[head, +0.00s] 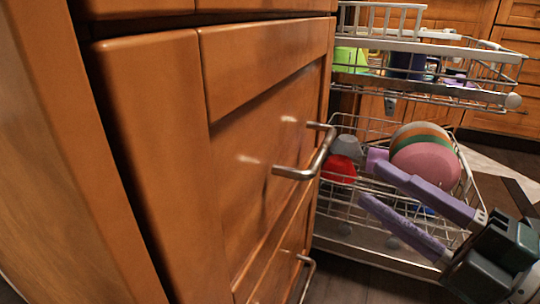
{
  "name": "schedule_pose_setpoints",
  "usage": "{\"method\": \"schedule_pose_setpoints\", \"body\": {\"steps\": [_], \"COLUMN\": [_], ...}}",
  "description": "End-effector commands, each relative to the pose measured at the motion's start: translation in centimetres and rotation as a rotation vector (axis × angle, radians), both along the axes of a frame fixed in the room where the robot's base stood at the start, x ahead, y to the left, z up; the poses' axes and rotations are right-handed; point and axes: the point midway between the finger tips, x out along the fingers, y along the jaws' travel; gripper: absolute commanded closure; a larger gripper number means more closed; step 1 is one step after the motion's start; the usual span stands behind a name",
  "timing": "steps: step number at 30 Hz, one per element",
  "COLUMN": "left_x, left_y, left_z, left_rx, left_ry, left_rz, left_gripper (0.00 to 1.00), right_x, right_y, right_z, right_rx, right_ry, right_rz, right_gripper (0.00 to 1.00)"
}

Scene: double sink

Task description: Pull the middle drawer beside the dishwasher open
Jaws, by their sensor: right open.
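The middle drawer (255,130) is a brown wooden front on the left, with a bar handle (308,160) sticking out near its right side. Its front sits close to the cabinet; I cannot tell whether it is slightly ajar. My right gripper (371,181) comes in from the lower right. Its two long purple fingers are spread apart and empty, pointing up and left toward the handle. In the picture the fingertips are right of the handle and apart from it. My left gripper is not in view.
The open dishwasher stands just right of the drawers, with its upper rack (420,48) and lower rack (340,225) pulled out. The lower rack holds plates (425,162) and a red bowl (338,169) behind my fingers. Another drawer handle (306,272) is below.

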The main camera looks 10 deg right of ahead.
Motion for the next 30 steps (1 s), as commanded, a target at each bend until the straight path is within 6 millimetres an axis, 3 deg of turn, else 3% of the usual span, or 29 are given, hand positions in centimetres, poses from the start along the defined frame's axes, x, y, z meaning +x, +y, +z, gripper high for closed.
{"method": "schedule_pose_setpoints", "body": {"steps": [16,28,30], "left_x": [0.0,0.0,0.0], "left_y": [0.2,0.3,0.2], "left_z": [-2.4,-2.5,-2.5], "left_rx": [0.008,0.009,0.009], "left_ry": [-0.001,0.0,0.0], "left_rz": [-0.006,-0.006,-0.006], "left_gripper": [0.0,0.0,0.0], "right_x": [7.2,7.9,7.9], "right_y": [4.7,5.3,5.2], "right_z": [1.5,1.8,1.8], "right_rx": [0.004,0.003,0.003], "right_ry": [-0.003,0.001,0.001], "right_rz": [0.002,0.001,0.001], "right_gripper": [0.55,0.55,0.63]}}
